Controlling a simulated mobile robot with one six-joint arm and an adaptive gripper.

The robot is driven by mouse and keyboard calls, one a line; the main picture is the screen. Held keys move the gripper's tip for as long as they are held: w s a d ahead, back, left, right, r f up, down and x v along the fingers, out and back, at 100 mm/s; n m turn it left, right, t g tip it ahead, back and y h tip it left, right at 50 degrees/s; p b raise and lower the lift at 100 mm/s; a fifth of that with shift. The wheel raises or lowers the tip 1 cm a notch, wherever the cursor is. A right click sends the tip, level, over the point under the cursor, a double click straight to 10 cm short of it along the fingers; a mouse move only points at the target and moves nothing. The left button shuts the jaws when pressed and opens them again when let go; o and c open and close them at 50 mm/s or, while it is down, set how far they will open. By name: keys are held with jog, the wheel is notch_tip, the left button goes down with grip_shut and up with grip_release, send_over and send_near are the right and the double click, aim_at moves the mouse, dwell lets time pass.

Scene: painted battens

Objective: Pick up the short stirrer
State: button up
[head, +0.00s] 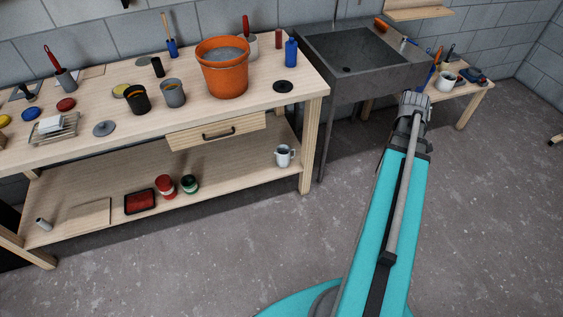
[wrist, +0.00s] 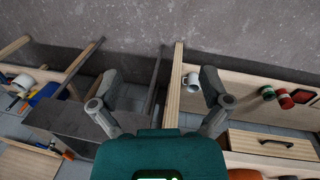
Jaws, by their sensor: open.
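I cannot tell for certain which thing is the short stirrer. A wooden-handled tool (head: 166,27) stands in a blue holder at the back of the workbench. My gripper (head: 415,101) is in front of the sink, left of the side table. In the wrist view my gripper (wrist: 160,78) has its fingers spread wide with nothing between them.
The grey sink (head: 391,79) stands between the workbench (head: 75,147) and the side table. The workbench carries an orange bucket (head: 226,82) and several pots. Its lower shelf holds a mug (head: 284,155) and tins.

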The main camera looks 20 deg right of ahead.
jog(key=w+a, duration=0.2)
jog(key=a, duration=1.2)
jog(key=w+a+m+y, duration=0.1)
jog(key=w+a, duration=0.2)
jog(key=a, duration=1.1)
jog(key=w+a, duration=0.3)
jog(key=a, duration=1.1)
jog(key=shift+a+m+y, duration=0.15)
jog(key=shift+m+y, duration=0.15)
jog(key=shift+y, duration=0.1)
jog(key=shift+f, duration=0.1)
